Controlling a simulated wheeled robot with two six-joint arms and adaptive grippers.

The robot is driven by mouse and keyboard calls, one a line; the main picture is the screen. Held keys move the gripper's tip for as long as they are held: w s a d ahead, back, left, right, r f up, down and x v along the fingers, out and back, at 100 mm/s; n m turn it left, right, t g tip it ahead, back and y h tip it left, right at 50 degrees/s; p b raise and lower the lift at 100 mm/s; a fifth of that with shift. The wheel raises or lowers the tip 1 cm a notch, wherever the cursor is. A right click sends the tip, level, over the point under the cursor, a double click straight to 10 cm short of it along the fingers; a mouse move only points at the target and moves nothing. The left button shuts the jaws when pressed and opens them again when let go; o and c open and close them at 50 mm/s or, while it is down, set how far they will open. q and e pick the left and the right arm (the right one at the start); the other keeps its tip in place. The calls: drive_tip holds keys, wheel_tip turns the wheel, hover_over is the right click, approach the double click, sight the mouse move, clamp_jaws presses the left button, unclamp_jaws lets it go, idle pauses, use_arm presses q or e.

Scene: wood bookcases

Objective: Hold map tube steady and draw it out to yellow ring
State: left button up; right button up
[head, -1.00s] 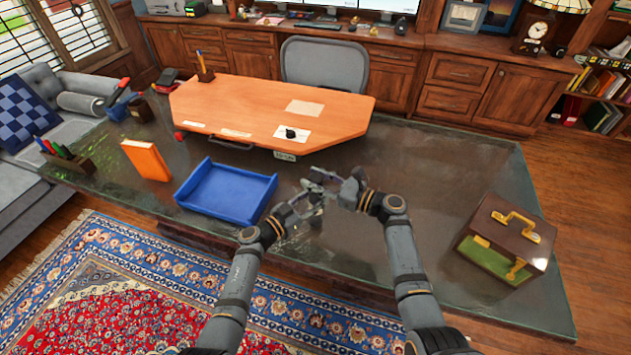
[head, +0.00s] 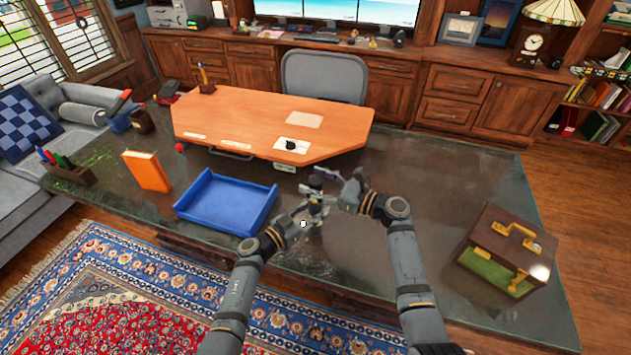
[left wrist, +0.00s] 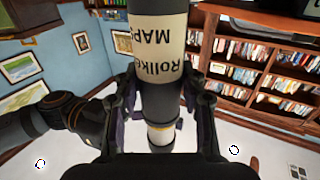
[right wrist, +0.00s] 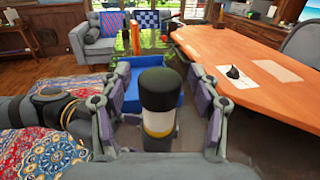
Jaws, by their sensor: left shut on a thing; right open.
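The map tube (left wrist: 150,45) has a white label with dark lettering and a black section, seen close up in the left wrist view. My left gripper (head: 308,217) is shut on its black section. Beyond the fingers the tube shows a pale part with a yellow ring (left wrist: 160,126). In the head view the tube is small and partly hidden by the grippers. My right gripper (head: 340,187) is open beside it. In the right wrist view a black rounded end (right wrist: 160,92) stands between the open fingers with gaps at both sides, a yellowish band and pale section below it.
The glass-topped desk (head: 420,200) carries a blue tray (head: 225,203) left of the grippers, an orange book (head: 147,171), a wooden raised board (head: 250,110) behind, and a wooden box with a brass handle (head: 505,252) at right. Bare glass lies between the right arm and the box.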

drive_tip(key=v, duration=1.2)
use_arm(q)
drive_tip(key=o, duration=1.4)
drive_tip(key=shift+c, duration=0.2)
drive_tip(key=v, duration=1.2)
